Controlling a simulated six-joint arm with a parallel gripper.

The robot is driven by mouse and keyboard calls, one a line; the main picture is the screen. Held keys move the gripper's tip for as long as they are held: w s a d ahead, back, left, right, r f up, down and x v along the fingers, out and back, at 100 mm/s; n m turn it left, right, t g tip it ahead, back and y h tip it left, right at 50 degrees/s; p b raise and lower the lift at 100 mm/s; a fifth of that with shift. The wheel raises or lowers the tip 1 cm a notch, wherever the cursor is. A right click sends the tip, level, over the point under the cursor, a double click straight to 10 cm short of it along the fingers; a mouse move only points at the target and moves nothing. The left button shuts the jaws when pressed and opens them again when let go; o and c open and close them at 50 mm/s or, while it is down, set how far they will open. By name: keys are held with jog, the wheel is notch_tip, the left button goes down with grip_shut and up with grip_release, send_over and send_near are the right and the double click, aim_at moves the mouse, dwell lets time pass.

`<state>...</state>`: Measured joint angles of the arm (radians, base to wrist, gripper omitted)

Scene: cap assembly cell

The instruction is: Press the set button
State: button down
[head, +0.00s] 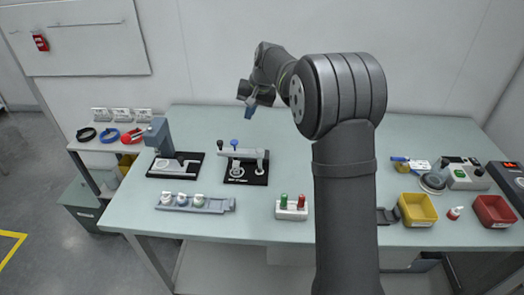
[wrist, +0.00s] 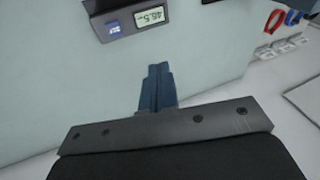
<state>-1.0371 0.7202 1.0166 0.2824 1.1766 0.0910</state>
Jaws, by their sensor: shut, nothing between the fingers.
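A dark device (wrist: 135,18) with a lit number display (wrist: 149,16) is at the top of the wrist view, cut off by the frame edge. A blue square button (wrist: 114,27) with small pale marks, too small to read, is on its face beside the display. I cannot pick this device out in the head view. My gripper (wrist: 157,70) has its blue-grey fingers shut together and empty. They appear below the device in the wrist picture, apart from the button. In the head view my gripper (head: 249,112) is in the air over the back of the table.
Two black-based fixtures (head: 153,175) (head: 262,179) stand at the left and middle of the table (head: 140,215). A grey rack (head: 223,205) and a white holder (head: 291,213) are in front. Yellow (head: 418,221) and red bins (head: 494,224) are right. My arm hides part of the table.

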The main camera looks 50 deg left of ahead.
jog(key=shift+w+d+f+m+t+y, duration=0.4)
jog(key=shift+d+f+y, duration=0.2)
jog(key=shift+y, duration=0.25)
jog(key=shift+w+d+f+m+t+y, duration=0.25)
jog(key=shift+d+f+m+t+y, duration=0.3)
jog(key=shift+y, duration=0.35)
jog(key=shift+w+d+f+m+t+y, duration=0.4)
jog(key=shift+d+f+y, duration=0.2)
jog(key=shift+y, duration=0.25)
jog(key=shift+s, duration=0.1)
jog(key=shift+f, duration=4.45)
jog(key=shift+f, duration=0.1)
jog(key=shift+f, duration=0.3)
